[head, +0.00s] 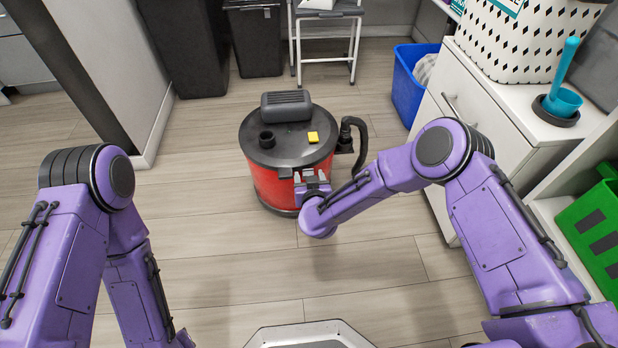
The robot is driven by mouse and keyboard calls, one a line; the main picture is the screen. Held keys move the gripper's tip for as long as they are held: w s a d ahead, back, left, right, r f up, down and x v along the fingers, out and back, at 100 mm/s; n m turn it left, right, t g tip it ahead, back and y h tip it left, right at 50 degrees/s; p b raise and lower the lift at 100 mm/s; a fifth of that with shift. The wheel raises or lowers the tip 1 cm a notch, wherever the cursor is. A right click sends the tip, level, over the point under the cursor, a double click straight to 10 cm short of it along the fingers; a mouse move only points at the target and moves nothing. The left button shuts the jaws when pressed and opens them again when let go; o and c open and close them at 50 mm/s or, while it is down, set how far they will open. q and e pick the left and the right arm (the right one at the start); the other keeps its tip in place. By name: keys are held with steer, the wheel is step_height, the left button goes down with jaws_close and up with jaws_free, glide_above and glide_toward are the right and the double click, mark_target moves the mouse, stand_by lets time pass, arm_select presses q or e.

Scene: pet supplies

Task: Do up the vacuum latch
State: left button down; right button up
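The vacuum (268,187) stands upright on the floor in the middle of the head view. It has a red drum, a black lid (283,152) with a grey handle on top, and a yellow switch (313,137). Small grey metal parts, seemingly the latch (285,173), show at the front rim below the lid. My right gripper (311,174) is at the front right of the drum, at or very near these parts. Its wrist hides much of that area, so I cannot tell contact or finger spacing. My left arm hangs at the left, and its gripper is out of view.
A black hose fitting (352,138) sticks out at the vacuum's right. A white cabinet (484,140) and a blue bin (408,88) stand to the right. A wall edge (130,90) stands at the left. The floor (370,275) in front of the vacuum is clear.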

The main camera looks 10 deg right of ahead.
steer(key=shift+s+r, duration=0.2)
steer(key=shift+s, duration=0.1)
steer(key=p+v, duration=0.4)
steer(key=v, duration=0.5)
steer(key=shift+s, duration=0.4)
steer(key=shift+d, duration=0.1)
